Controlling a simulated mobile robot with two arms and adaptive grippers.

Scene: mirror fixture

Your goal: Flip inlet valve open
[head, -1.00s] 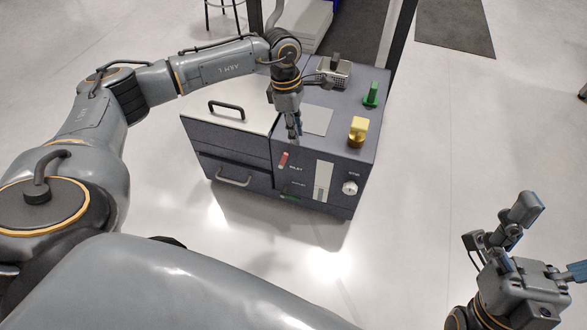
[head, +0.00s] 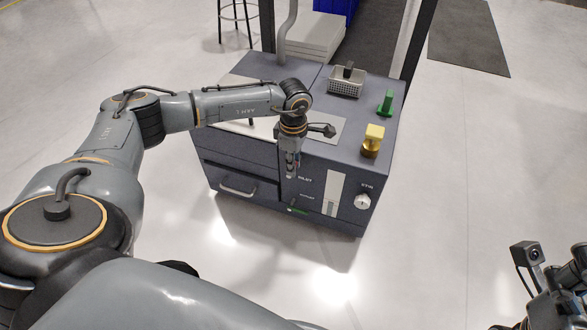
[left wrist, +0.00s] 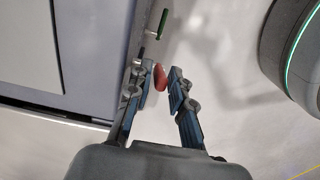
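The red inlet valve handle is hidden behind my left gripper in the head view, beside the INLET label on the cabinet front. The left wrist view shows the red inlet handle (left wrist: 159,77) between the two fingertips. My left gripper (head: 292,172) points down at the cabinet front. It is open, its fingers on either side of the handle (left wrist: 162,86). The left finger looks close to the handle; I cannot tell whether it touches. My right gripper (head: 555,258) is at the lower right, partly cut off, fingers apart, far from the cabinet.
The green outlet handle (head: 299,210) sits just below the inlet; it also shows in the left wrist view (left wrist: 162,24). A white knob (head: 362,202) is to the right. A yellow item (head: 373,140), a green item (head: 386,103) and a basket (head: 346,85) stand on top.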

